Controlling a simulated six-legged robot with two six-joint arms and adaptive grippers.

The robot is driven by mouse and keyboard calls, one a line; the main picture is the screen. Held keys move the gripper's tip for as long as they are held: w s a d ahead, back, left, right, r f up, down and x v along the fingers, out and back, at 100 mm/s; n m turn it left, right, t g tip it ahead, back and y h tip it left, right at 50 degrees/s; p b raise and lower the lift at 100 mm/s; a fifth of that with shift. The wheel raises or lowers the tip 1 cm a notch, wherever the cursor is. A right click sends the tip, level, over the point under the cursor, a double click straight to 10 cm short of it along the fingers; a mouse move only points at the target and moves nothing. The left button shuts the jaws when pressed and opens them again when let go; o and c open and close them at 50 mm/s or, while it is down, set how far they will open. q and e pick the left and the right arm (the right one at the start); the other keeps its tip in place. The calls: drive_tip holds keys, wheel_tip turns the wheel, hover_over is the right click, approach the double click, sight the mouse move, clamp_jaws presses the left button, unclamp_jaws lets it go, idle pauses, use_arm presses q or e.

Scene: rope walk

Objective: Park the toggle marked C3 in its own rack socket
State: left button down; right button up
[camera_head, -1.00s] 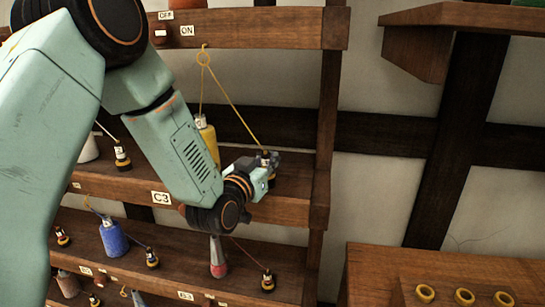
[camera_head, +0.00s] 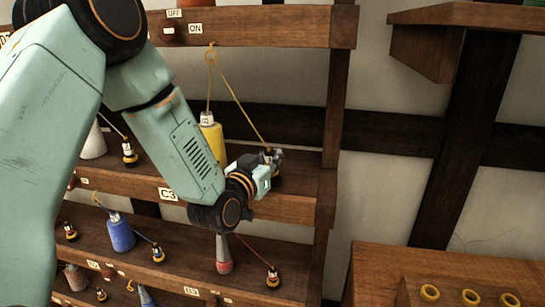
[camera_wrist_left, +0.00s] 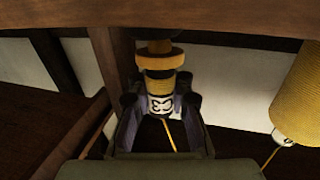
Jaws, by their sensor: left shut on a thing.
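My left gripper (camera_head: 270,163) is shut on the C3 toggle (camera_wrist_left: 160,104). The toggle has a white band marked C3, upside down in the left wrist view, and yellow and dark parts. It sits between the two fingers at the right end of the C3 shelf (camera_head: 292,204). Its yellow cord (camera_head: 240,103) runs up to a hook ring (camera_head: 210,56) and down to a yellow bobbin (camera_head: 212,138). The bobbin also shows at right in the left wrist view (camera_wrist_left: 305,95). The socket is hidden, and I cannot tell whether the toggle's base is seated. My right gripper is not in view.
Other toggles stand on the rack, at left (camera_head: 130,152) and lower right (camera_head: 273,277). A blue bobbin (camera_head: 121,235) and a red-grey one (camera_head: 223,255) are on the lower shelf. A bench (camera_head: 450,262) with yellow rings is at right. The rack's post (camera_head: 337,100) stands just right of the gripper.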

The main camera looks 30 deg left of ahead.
use_arm(q)
drive_tip(key=shift+r+p, duration=0.5)
drive_tip(key=shift+r, duration=0.3)
drive_tip(key=shift+w+d+f, duration=0.1)
drive_tip(key=shift+w+d, duration=0.1)
drive_tip(key=shift+d, duration=0.05)
idle(0.4)
drive_tip(key=shift+f+b, duration=1.2)
idle(0.6)
drive_tip(key=c, duration=1.5)
unclamp_jaws()
drive_tip(key=shift+s, duration=0.1)
drive_tip(key=shift+s+p, duration=0.7)
drive_tip(key=shift+s, duration=2.05)
drive_tip(key=s+p, duration=0.2)
drive_tip(key=s, duration=0.3)
drive_tip(key=shift+s, duration=0.25)
drive_tip(key=shift+w, duration=0.1)
